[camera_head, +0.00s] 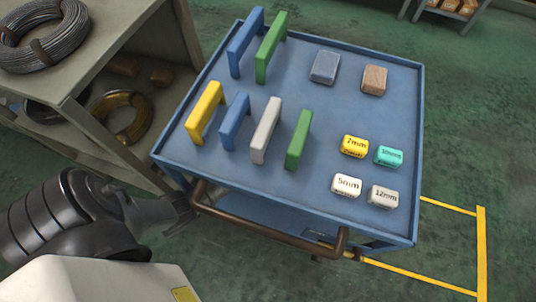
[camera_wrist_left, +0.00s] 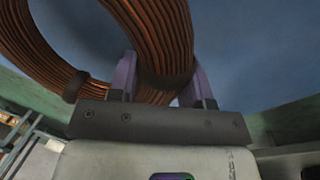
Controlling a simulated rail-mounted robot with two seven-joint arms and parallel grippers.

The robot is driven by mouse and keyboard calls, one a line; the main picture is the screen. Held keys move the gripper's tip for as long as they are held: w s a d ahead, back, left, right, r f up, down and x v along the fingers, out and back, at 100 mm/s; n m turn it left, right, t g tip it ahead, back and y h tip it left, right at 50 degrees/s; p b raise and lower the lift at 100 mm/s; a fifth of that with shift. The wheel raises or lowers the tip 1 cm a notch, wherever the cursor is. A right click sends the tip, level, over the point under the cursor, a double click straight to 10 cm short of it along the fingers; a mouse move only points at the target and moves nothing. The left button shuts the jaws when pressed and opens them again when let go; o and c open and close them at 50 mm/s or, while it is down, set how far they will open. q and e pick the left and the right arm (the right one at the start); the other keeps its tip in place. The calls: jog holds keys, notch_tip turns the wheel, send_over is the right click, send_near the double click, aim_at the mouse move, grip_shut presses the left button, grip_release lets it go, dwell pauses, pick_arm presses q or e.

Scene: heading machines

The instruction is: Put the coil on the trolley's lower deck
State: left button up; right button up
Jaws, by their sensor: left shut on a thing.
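The blue trolley (camera_head: 330,190) stands in the middle of the head view, and part of its lower deck (camera_head: 258,214) shows below the top tray, behind the brown handle. My left gripper (camera_head: 186,206) reaches in at the trolley's near left corner, below the top tray's level. In the left wrist view my left gripper (camera_wrist_left: 162,82) is shut on a copper-brown wound coil (camera_wrist_left: 178,35), with one finger on each side of its ring. A dark band binds the coil. A blue surface lies beyond it. The coil is hidden in the head view. My right gripper is not in view.
The top tray carries colored upright brackets (camera_head: 269,130), two blocks (camera_head: 325,67) and several labelled size blocks (camera_head: 347,185). The handle (camera_head: 270,232) runs along the near side. A shelf (camera_head: 110,45) at left holds a grey coil (camera_head: 45,40) and a yellowish coil (camera_head: 135,112).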

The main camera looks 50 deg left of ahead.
pick_arm(q)
jog(key=shift+s+a+b+x, duration=0.1)
jog(key=shift+s+b+x, duration=0.05)
jog(key=shift+b+x, duration=0.8)
jog(key=shift+s+a+b+x, duration=0.15)
jog(key=shift+s+b+x, duration=0.05)
jog(key=shift+b+x, duration=0.75)
jog(key=shift+f, duration=0.1)
jog(key=o, duration=1.3)
jog(key=shift+p, duration=0.3)
jog(key=p+v, duration=1.2)
jog(key=p, duration=0.2)
